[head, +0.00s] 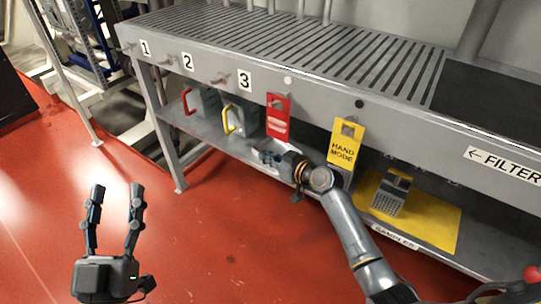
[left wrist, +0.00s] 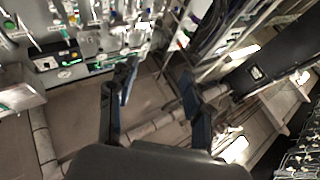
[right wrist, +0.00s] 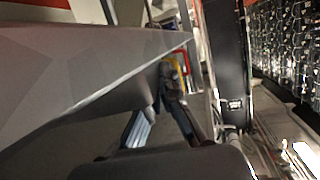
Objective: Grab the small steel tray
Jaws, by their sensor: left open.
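My right gripper (head: 277,155) reaches into the lower shelf under the bench, left of the yellow tag. A thin pale edge (head: 268,143) shows just behind it and may be part of the small steel tray; I cannot tell, as the gripper covers most of that spot. In the right wrist view the fingers (right wrist: 165,95) lean toward each other beside a large grey surface, and whether they hold anything is unclear. My left gripper (head: 115,190) is open and empty over the red floor; its spread fingers also show in the left wrist view (left wrist: 157,90).
Boxes with a red handle (head: 189,102) and a yellow handle (head: 228,121) stand on the shelf. A perforated grey box (head: 388,203) stands on a yellow mat (head: 440,222). Red (head: 278,122) and yellow (head: 343,148) tags hang at the bench front.

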